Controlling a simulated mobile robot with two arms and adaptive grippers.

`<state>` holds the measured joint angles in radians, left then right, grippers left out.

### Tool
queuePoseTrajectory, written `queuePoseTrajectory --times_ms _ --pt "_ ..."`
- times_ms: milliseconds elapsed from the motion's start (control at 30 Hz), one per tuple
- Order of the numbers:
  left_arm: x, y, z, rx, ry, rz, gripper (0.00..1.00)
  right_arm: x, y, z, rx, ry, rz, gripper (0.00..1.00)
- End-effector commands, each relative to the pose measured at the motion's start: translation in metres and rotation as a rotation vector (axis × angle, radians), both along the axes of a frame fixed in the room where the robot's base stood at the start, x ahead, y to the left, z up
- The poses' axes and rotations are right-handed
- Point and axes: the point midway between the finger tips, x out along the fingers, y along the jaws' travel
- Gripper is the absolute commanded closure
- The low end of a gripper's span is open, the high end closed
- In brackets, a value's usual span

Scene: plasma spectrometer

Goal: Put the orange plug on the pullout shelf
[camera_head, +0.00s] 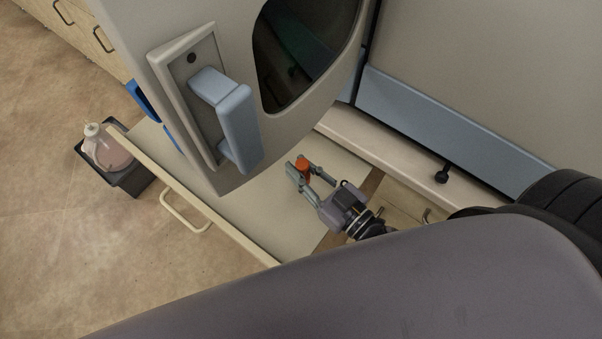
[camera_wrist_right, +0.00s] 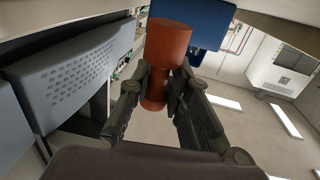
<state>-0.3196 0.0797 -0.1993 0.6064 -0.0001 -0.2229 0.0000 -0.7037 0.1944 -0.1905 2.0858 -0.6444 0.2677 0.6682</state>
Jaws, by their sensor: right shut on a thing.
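The orange plug (camera_head: 302,164) is a small orange-red piece between the fingertips of my right gripper (camera_head: 299,169). In the right wrist view the plug (camera_wrist_right: 165,60) is a cylinder with a wide head and a narrower neck, and my right gripper (camera_wrist_right: 158,95) is shut on its neck. The pullout shelf (camera_head: 283,205) is a pale board with a handle on its front edge. In the head view my right gripper and the plug are over the shelf; the height above it cannot be told. My left gripper is not in view.
The open instrument door with a blue handle (camera_head: 238,125) stands just left of the gripper, over the shelf. The instrument's base ledge (camera_head: 385,150) with a black knob (camera_head: 442,175) lies behind. A jug (camera_head: 105,150) stands in a dark bin on the floor. Bare shelf lies below the gripper.

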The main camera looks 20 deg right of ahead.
Motion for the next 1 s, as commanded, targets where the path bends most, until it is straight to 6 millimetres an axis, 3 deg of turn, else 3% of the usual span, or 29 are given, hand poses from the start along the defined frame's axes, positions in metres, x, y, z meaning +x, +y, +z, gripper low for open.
queuePoseTrajectory --times_ms 100,300,600,633,933,1000 --pt "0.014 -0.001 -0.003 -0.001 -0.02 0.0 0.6 0.0 0.0 -0.02 0.0 0.002 -0.003 1.0" --pt "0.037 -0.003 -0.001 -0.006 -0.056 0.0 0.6 0.0 0.0 -0.029 0.0 -0.001 0.0 1.0" --pt "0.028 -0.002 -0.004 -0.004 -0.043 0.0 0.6 0.0 0.0 -0.034 -0.001 0.0 0.0 1.0" --pt "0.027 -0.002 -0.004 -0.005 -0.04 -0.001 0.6 0.0 0.0 -0.034 -0.001 0.0 0.0 0.81" --pt "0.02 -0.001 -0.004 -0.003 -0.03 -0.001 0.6 0.0 0.0 -0.033 0.0 0.001 0.0 0.61" --pt "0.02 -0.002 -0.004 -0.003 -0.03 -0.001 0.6 0.0 0.0 -0.033 0.0 0.001 0.0 0.61"
